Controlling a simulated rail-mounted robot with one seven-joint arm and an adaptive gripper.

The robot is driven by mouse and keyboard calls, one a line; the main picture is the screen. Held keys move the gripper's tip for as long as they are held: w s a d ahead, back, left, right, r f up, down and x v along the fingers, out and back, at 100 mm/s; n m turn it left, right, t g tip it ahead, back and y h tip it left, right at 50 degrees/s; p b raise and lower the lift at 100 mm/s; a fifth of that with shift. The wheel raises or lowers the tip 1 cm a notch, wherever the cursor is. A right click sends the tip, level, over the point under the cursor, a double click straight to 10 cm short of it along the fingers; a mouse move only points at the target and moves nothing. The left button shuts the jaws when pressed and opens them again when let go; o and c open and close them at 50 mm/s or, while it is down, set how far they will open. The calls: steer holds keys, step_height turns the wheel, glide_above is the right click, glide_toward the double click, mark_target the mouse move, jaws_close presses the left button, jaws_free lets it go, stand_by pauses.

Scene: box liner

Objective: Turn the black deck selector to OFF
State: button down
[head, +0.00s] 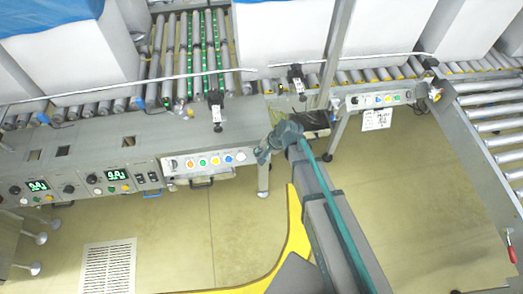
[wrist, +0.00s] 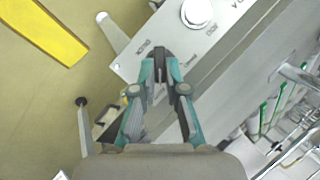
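The black deck selector (wrist: 160,51) is a small dark knob near the end of the grey button panel (wrist: 128,66) in the wrist view. My gripper (wrist: 161,75) is at it, with its dark fingertips close together on either side of the knob. I cannot tell whether both tips press on it. The fingers hide much of the knob, its pointer and part of the labels. In the head view my gripper (head: 266,150) is at the right end of the left button panel (head: 182,168), and the selector is hidden behind it.
A white button (wrist: 197,12) sits beside the selector. Several coloured buttons (head: 202,161) run along the panel to the left. The conveyor frame (wrist: 225,75) lies close on one side, and open floor (head: 205,215) with a yellow strip (head: 292,240) on the other.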

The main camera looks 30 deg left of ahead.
steer(key=shift+a+f+n, duration=0.1)
steer(key=shift+f+n, duration=0.05)
steer(key=shift+n, duration=0.15)
steer(key=n+h, duration=0.2)
steer(key=shift+s+a+n, duration=0.1)
steer(key=shift+a+n, duration=0.15)
steer(key=shift+n, duration=0.15)
steer(key=n, duration=0.1)
steer(key=n+t+h, duration=0.1)
steer(key=n+h+b, duration=0.1)
steer(key=shift+s+a+n+t, duration=0.15)
steer(key=shift+s+n+t, duration=0.1)
steer(key=shift+n+t, duration=0.15)
stand_by(0.3)
steer(key=c, duration=1.2)
jaws_free()
steer(key=shift+w+a, duration=0.1)
step_height(320, 180, up, 12)
steer(key=s+d, duration=0.1)
steer(key=shift+s+d, duration=0.2)
